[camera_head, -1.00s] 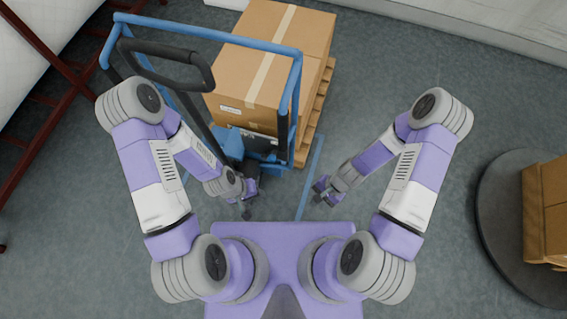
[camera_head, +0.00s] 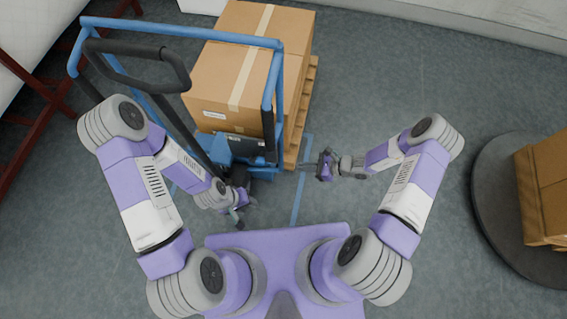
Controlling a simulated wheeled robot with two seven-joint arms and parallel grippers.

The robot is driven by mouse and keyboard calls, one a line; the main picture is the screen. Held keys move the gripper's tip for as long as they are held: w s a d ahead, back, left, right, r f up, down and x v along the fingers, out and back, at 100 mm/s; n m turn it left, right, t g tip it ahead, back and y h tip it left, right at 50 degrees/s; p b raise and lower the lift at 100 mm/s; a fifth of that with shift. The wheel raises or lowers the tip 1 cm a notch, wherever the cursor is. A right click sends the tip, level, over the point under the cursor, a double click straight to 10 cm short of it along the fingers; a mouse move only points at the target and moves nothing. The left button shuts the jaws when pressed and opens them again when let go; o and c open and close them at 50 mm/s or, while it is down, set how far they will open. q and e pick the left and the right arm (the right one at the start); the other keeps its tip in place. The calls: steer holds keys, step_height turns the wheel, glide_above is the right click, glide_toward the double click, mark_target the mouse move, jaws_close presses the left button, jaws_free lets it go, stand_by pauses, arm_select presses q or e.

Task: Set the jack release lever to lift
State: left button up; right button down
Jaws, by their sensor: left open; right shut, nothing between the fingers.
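The blue pallet jack (camera_head: 232,148) stands at the upper left, with a black tiller ending in a loop handle (camera_head: 135,82). I cannot make out the release lever; it is too small or hidden. My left gripper (camera_head: 238,220) is open, low in front of the jack's blue base and near the foot of the tiller. I see nothing in it. My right gripper (camera_head: 306,166) is shut and empty, pointing left, just right of the jack's base and close to the pallet's near corner. I cannot tell whether it touches anything.
Cardboard boxes (camera_head: 225,84) stand on a wooden pallet (camera_head: 300,115) behind a blue tubular frame (camera_head: 190,32). A dark round platform (camera_head: 497,190) with boxes (camera_head: 548,190) is at the right. A dark red rack (camera_head: 35,135) stands at the left. The grey floor is clear between pallet and platform.

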mark_target(257, 161)
arm_select(q)
step_height(257, 161, down, 4)
steer(key=b, duration=0.4)
arm_select(e)
steer(key=a+r+x, duration=0.1)
steer(key=r+x, duration=0.1)
steer(key=x, duration=1)
steer(key=shift+w+a+r, duration=0.15)
steer(key=shift+w+a, duration=0.15)
steer(key=shift+a, duration=0.05)
